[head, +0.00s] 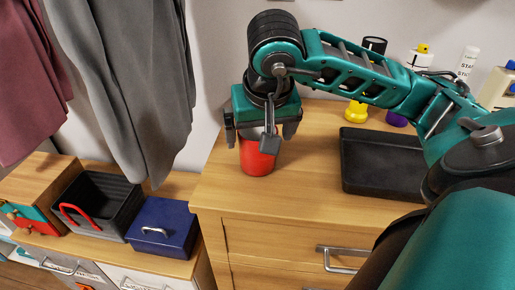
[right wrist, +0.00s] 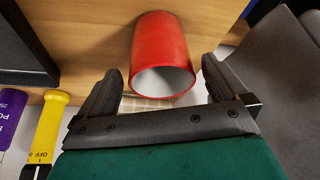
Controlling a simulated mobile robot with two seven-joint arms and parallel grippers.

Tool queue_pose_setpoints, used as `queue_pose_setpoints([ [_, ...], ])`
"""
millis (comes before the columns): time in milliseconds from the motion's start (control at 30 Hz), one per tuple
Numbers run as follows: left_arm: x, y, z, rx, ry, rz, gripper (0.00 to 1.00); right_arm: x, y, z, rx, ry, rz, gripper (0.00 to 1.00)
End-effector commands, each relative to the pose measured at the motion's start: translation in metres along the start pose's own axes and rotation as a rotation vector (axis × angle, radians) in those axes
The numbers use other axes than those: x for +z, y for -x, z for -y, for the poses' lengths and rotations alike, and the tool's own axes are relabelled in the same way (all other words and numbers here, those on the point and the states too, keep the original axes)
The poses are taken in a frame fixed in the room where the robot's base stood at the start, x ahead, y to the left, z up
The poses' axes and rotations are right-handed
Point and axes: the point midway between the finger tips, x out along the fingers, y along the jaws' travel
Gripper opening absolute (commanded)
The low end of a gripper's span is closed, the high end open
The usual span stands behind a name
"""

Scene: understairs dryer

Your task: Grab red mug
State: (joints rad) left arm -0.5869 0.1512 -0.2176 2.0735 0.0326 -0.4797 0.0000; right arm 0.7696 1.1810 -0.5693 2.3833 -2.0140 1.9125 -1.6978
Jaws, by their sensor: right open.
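The red mug (head: 258,156) stands upright on the wooden dresser top near its left edge in the head view. My right gripper (head: 262,132) is above it, pointing down, with one finger on each side of the mug's upper part. In the right wrist view the mug (right wrist: 162,48) lies ahead of the open fingers (right wrist: 158,82), its rim and pale inside facing the gripper. The fingers appear apart from the mug. Its upper part is partly hidden by the gripper in the head view. My left gripper is not in view.
A black tray (head: 383,178) lies right of the mug on the dresser. Behind it stand several bottles, including a yellow-based one (head: 355,112). A blue box (head: 162,229) and a black bin (head: 98,208) sit lower left. Grey cloth (head: 130,80) hangs at left.

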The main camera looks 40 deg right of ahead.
Motion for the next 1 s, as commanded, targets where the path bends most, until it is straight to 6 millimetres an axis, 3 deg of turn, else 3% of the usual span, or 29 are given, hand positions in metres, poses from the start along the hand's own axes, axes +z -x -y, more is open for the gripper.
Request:
queue_pose_setpoints([
  [333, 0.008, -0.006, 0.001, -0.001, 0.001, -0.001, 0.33, -0.004, -0.046, 0.000, 0.001, 0.000, 0.004, 1.00],
  [667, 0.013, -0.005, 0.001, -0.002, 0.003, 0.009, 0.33, -0.005, -0.052, 0.000, 0.000, 0.000, 0.001, 1.00],
  [1000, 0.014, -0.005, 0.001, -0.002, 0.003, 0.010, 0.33, -0.005, -0.052, 0.000, -0.001, 0.000, 0.001, 0.68],
])
